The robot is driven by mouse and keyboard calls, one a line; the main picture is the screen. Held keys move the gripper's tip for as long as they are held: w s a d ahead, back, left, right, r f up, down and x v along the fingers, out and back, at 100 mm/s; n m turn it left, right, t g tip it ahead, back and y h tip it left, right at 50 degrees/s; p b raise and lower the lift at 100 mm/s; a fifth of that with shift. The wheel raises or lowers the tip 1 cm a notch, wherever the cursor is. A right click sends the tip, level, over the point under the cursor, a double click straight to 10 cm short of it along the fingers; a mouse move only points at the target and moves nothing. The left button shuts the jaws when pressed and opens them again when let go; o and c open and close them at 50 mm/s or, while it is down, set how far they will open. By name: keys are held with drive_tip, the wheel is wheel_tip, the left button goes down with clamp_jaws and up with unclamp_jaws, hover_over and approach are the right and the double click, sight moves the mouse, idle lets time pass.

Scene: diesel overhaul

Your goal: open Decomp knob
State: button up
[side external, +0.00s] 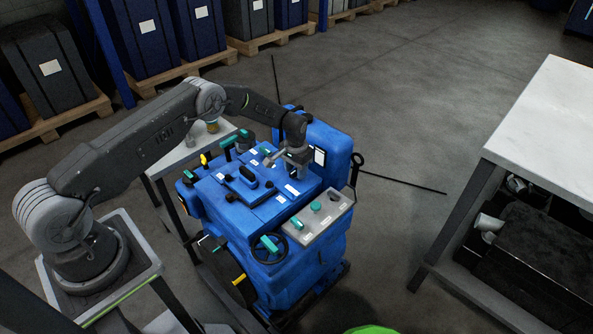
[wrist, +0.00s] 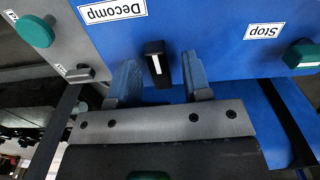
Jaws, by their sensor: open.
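The Decomp knob (wrist: 154,62) is a small black knob with a white line, set on the blue engine panel just below the Decomp label (wrist: 113,11) in the wrist view. The white line runs nearly up and down in that picture. My gripper (wrist: 160,68) is open, with one blue-grey finger on each side of the knob. I cannot tell whether either finger touches it. In the side external view my gripper (side external: 285,161) is over the top of the blue engine (side external: 265,215) and hides the knob.
A teal Stop knob (wrist: 302,54) is to the right in the wrist view; a teal round button (wrist: 35,31) is on the grey panel at left. A handwheel (side external: 270,246) is on the engine's front. A white-topped workbench (side external: 545,130) stands at right.

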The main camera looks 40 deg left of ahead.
drive_tip(key=shift+r, duration=2.75)
drive_tip(key=shift+r, duration=2)
